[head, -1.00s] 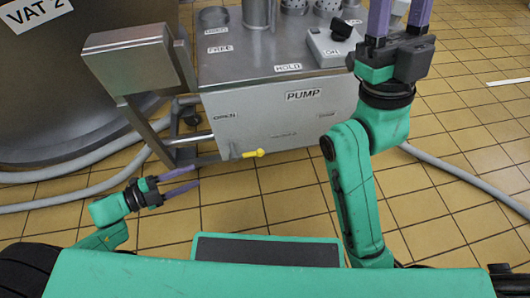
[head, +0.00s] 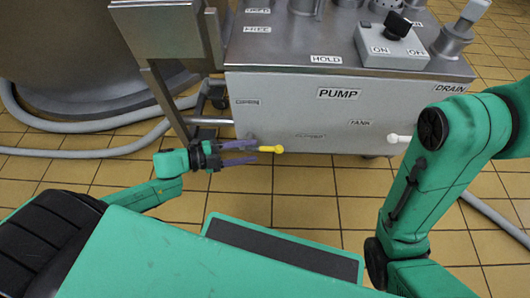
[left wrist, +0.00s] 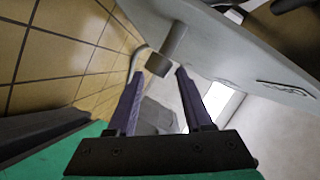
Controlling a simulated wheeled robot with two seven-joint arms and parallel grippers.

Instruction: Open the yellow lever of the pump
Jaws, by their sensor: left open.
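The pump (head: 290,112) is a grey metal box with a PUMP label on its front. No yellow shows there. My right gripper is out of view.
A white lever (head: 400,138) sits at the pump's right. A switch box (head: 392,48) with a black knob stands on top. A grey hose (head: 90,152) runs over the tiled floor at left, near a large vat (head: 165,40). Bare tiles lie below the pump.

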